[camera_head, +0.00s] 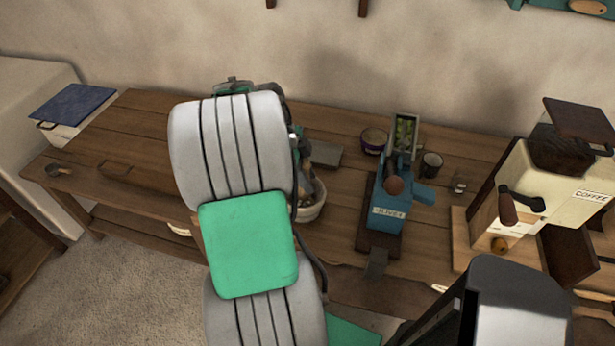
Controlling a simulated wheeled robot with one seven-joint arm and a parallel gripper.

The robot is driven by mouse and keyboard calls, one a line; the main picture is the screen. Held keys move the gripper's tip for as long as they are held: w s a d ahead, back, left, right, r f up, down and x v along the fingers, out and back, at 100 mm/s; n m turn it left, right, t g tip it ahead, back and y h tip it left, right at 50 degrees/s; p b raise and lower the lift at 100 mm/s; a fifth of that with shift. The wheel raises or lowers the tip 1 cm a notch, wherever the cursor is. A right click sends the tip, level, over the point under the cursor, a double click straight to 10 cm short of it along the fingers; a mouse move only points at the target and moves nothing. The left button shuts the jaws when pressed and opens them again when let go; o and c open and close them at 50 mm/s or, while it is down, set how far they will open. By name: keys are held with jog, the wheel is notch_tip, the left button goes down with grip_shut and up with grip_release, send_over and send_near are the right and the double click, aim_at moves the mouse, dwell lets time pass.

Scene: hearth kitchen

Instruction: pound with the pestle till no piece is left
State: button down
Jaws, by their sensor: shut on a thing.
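A pale round bowl, apparently the mortar (314,210), stands on the wooden bench just right of my arm. My arm covers its left part, and its contents cannot be made out. My gripper (301,154) shows only as a sliver past the arm's right edge, above and behind the bowl's rim. It is shut on what seems to be the pestle, which is mostly hidden. Whether the pestle touches the bowl's inside cannot be seen.
A blue press marked OLIVES (388,212) stands right of the bowl. A purple-rimmed pot (374,140) and a dark cup (431,164) are behind it. A cream coffee grinder (560,190) is at far right. The bench's left part (130,135) is mostly clear, with a small scoop (58,170).

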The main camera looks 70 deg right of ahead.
jog(key=shift+f+b, duration=1.2)
jog(key=shift+f, duration=0.25)
notch_tip(320, 180, up, 5)
jog(key=p, duration=0.3)
jog(key=shift+f, duration=0.1)
jog(key=shift+f, duration=0.1)
jog(key=shift+f+b, duration=0.7)
jog(key=shift+f, duration=0.05)
notch_tip(320, 180, down, 3)
jog(key=b, duration=0.3)
notch_tip(320, 180, up, 5)
jog(key=p, duration=0.3)
jog(key=shift+p, duration=0.35)
jog(key=shift+f, duration=0.15)
